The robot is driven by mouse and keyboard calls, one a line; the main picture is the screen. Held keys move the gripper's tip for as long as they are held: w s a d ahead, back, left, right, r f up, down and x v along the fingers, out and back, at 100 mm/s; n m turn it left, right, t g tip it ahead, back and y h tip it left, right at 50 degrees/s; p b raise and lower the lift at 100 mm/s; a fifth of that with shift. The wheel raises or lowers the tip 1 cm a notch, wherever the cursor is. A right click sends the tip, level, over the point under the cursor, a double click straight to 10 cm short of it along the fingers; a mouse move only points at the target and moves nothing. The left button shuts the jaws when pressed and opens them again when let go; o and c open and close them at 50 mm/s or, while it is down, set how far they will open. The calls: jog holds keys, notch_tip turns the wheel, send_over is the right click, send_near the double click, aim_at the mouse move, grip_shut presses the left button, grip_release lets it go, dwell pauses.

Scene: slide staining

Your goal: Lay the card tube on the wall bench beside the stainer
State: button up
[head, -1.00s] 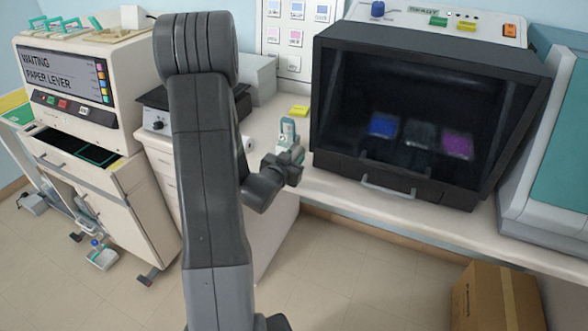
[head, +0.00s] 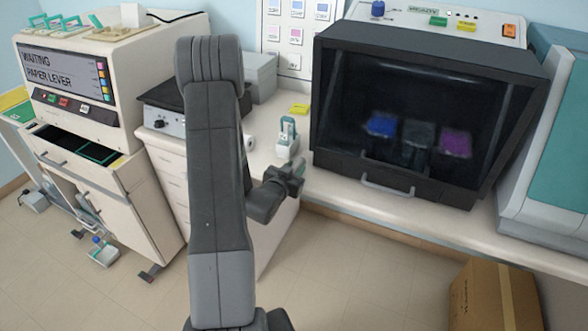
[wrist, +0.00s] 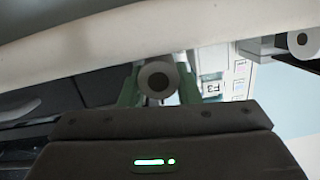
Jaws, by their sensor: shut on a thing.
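The stainer (head: 332,100) is a black cabinet with a dark window, standing on the bench. Blue, dark and purple dishes show inside it.
A white and green dispenser (head: 287,138) and a yellow pad (head: 299,110) are on the counter left of the stainer. A grey and teal machine (head: 545,150) stands at right. A cardboard box (head: 495,300) is on the floor. Only a narrow bench strip shows before the stainer.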

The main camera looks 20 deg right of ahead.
jog(key=shift+f+b, duration=0.2)
jog(key=shift+b, duration=0.1)
jog(key=o, duration=0.9)
jog(key=shift+r, duration=0.1)
jog(key=shift+o, duration=0.2)
